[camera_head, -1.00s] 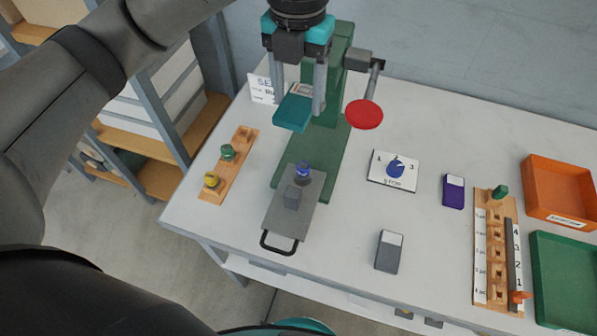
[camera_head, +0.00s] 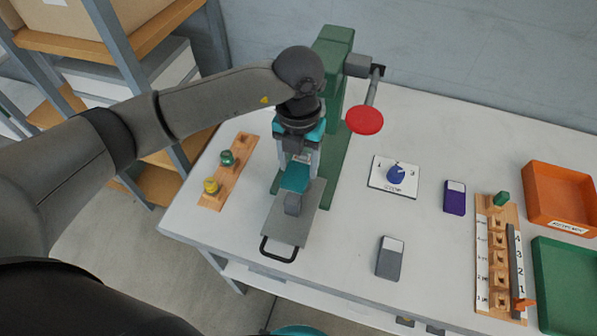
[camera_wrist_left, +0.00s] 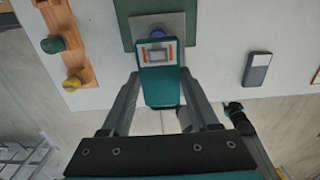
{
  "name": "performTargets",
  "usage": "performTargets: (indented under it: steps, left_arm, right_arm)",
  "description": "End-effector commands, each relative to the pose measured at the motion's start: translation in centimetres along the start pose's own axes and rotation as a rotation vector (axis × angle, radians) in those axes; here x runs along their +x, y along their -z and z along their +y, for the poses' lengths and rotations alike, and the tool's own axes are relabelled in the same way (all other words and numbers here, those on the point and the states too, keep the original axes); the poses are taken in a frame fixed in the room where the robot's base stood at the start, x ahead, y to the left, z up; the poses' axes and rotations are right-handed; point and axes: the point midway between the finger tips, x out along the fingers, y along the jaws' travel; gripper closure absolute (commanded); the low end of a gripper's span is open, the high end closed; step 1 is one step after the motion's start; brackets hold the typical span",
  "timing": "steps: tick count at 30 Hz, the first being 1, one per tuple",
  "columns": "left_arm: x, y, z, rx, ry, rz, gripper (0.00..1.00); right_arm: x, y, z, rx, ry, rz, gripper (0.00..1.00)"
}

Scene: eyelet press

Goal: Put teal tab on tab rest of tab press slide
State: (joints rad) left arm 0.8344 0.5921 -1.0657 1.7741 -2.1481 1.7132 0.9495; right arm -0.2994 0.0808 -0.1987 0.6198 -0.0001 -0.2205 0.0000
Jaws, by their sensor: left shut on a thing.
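The teal tab (camera_head: 295,178) is held in my left gripper (camera_head: 299,163), which is shut on it.
The green press (camera_head: 333,60) with its red-knobbed lever (camera_head: 365,120) stands behind. A wooden peg rack (camera_head: 229,172) is left of the slide. A dial card (camera_head: 394,176), purple box (camera_head: 455,197) and grey box (camera_head: 390,258) lie to the right.

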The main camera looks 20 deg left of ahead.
Motion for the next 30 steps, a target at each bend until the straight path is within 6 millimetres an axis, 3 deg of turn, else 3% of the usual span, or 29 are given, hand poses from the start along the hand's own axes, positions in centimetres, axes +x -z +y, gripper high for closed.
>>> performTargets:
  steps: [7,18,19,26,30]
  left_arm:
    - [3.5,0.1,0.0,0.000,-0.002,0.002,0.92]
    - [4.0,0.0,0.0,0.001,-0.001,0.000,0.92]
    - [4.0,0.0,0.0,0.001,-0.001,0.000,0.37]
    - [3.9,0.0,0.0,0.001,-0.001,0.000,0.11]
    - [3.9,0.0,0.0,0.001,-0.001,0.000,0.09]
  right_arm:
    - [0.2,-0.1,0.0,0.000,0.000,-0.001,0.50]
    - [0.5,-0.1,-0.1,-0.001,0.001,-0.001,0.50]
    - [0.5,-0.1,-0.1,-0.001,0.001,0.000,0.50]
    - [0.4,-0.1,-0.1,-0.001,0.001,0.000,0.50]
    - [0.4,-0.1,-0.1,-0.001,0.001,0.000,0.50]
